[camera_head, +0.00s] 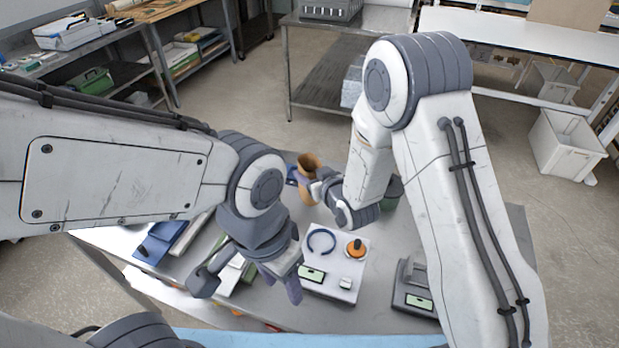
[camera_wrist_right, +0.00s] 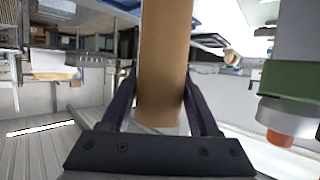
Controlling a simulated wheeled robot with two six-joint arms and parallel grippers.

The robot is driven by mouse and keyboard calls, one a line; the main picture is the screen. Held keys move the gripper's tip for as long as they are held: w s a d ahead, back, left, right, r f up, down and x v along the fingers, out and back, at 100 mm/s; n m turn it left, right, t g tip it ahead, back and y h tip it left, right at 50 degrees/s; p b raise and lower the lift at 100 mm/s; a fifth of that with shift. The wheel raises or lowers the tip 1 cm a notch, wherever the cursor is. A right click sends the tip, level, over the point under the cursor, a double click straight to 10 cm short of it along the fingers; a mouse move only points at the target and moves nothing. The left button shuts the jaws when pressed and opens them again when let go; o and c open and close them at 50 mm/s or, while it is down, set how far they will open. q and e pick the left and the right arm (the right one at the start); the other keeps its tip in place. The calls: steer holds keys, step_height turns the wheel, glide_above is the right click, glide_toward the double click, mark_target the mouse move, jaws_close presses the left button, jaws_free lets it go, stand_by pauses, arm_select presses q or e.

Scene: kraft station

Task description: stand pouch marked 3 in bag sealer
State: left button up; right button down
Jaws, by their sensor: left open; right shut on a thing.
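A brown kraft pouch (camera_head: 308,161) is in my right gripper (camera_head: 312,187), above the far side of the table. In the right wrist view the pouch (camera_wrist_right: 163,60) stands upright between the two dark fingers, which are shut on it. No number shows on it. My left gripper (camera_head: 284,283) is open and empty over the front middle of the table, left of a white board. A blue device (camera_head: 158,246) lies at the table's left, and a grey device (camera_head: 414,284) with a green display stands at the right. I cannot tell which is the bag sealer.
My arms hide much of the table.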

steer(key=shift+f, duration=1.3)
steer(key=shift+f, duration=0.25)
steer(key=shift+c, duration=0.6)
jaws_free()
steer(key=shift+r, duration=0.1)
